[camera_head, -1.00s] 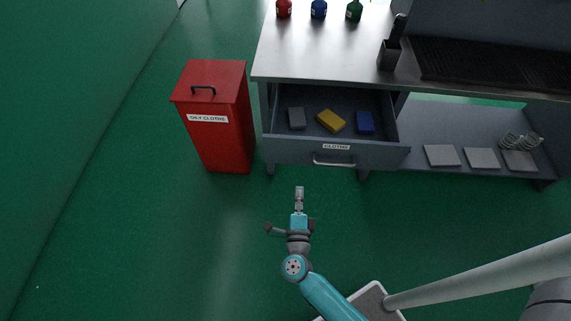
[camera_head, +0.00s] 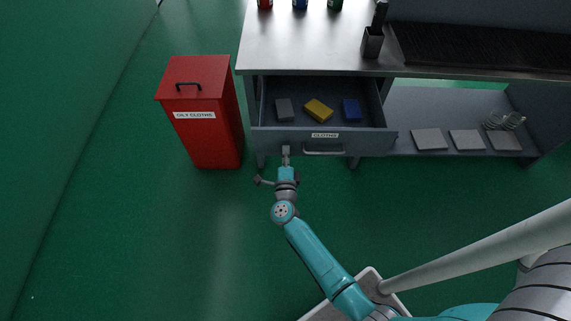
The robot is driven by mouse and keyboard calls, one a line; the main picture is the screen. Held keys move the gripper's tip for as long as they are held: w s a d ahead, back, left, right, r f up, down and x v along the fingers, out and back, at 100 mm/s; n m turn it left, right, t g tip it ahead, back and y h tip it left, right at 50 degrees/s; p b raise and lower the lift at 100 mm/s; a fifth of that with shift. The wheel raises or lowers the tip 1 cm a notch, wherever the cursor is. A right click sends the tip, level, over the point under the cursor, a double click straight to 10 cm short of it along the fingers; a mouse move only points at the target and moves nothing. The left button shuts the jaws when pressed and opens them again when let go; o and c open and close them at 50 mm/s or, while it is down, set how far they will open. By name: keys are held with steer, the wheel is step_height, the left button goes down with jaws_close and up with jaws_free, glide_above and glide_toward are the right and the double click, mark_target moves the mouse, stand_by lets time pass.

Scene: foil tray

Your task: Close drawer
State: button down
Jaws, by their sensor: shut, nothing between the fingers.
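The grey drawer (camera_head: 375,138) under the steel bench stands open, pulled out toward me. Its front carries a "CLOTHS" label and a bar handle (camera_head: 324,153). Inside lie a grey cloth (camera_head: 285,110), a yellow cloth (camera_head: 319,110) and a blue cloth (camera_head: 352,110). My gripper (camera_head: 286,149) is shut and empty. Its tip is at the drawer front, left of the handle; I cannot tell whether it touches the front.
A red "OILY CLOTHS" bin (camera_head: 208,140) stands left of the drawer. The bench top (camera_head: 310,40) bears bottles and a dark holder (camera_head: 372,42). Grey pads (camera_head: 467,140) lie on the lower shelf at right. The green floor before the drawer is clear.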

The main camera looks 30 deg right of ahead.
steer(key=shift+x, duration=0.95)
